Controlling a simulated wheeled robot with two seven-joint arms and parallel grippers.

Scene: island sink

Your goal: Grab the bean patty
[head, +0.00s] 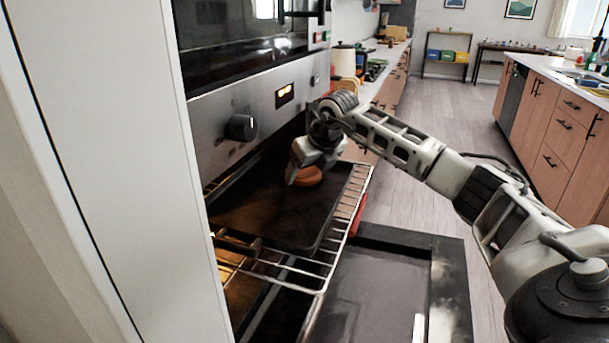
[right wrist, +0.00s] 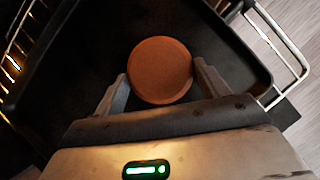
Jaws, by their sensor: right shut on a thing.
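The bean patty (head: 309,176) is a round, orange-brown disc at the dark baking tray, which sits on a pulled-out oven rack. In the right wrist view the patty (right wrist: 160,70) lies between the two fingers of my right gripper (right wrist: 160,84). In the head view my right gripper (head: 297,170) reaches down over the tray (head: 250,212) and is shut on the patty, hiding part of it. I cannot tell whether the patty still touches the tray. My left gripper is not in view.
The wire oven rack (head: 318,270) sticks out under the tray, above the lowered oven door (head: 385,275). The oven front (head: 240,115) rises just behind the gripper. A white cabinet side (head: 110,130) stands at the left. Open floor (head: 440,130) lies to the right.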

